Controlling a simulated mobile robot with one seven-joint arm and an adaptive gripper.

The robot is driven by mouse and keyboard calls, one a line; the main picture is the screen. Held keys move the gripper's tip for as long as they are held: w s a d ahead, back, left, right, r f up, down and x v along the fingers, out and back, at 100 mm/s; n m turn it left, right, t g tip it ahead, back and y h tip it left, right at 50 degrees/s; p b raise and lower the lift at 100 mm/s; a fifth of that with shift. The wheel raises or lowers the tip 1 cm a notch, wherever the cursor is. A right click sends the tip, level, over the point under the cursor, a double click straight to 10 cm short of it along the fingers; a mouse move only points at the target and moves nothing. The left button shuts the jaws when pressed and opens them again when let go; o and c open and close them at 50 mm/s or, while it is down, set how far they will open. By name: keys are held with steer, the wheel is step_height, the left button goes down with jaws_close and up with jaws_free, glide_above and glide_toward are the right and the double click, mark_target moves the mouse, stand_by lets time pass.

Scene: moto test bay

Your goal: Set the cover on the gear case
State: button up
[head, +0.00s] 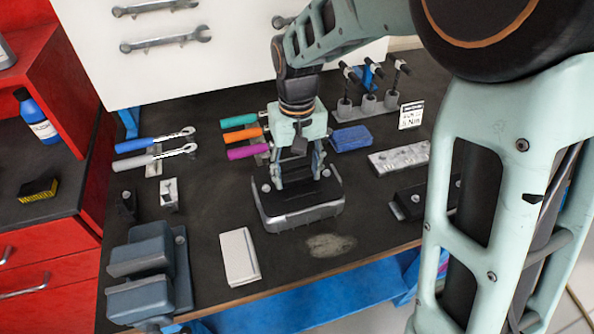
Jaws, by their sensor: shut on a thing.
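A low silver-grey housing with a dark top (300,214), which looks like the gear case, sits on the dark bench top in the middle of the head view. Bolt heads show near its back corners. My gripper (297,181) points straight down over the back half of it, one finger on each side. It is shut on a dark piece between the fingers, which looks like the cover (294,170). The fingers and palm hide much of this piece. I cannot tell whether it touches the housing or is a little above it.
A white block (240,257) lies front left, beside a dark grey vise (145,262). Coloured-handled tools (240,135) lie behind the gripper. A blue block (351,137), a grey metal plate (400,158) and a black block (408,203) stand right. My arm covers the right side.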

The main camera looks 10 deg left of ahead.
mark_target(297, 175)
steer(key=o, duration=1.7)
steer(key=shift+c, duration=0.2)
steer(key=shift+r, duration=0.1)
step_height(297, 175, up, 12)
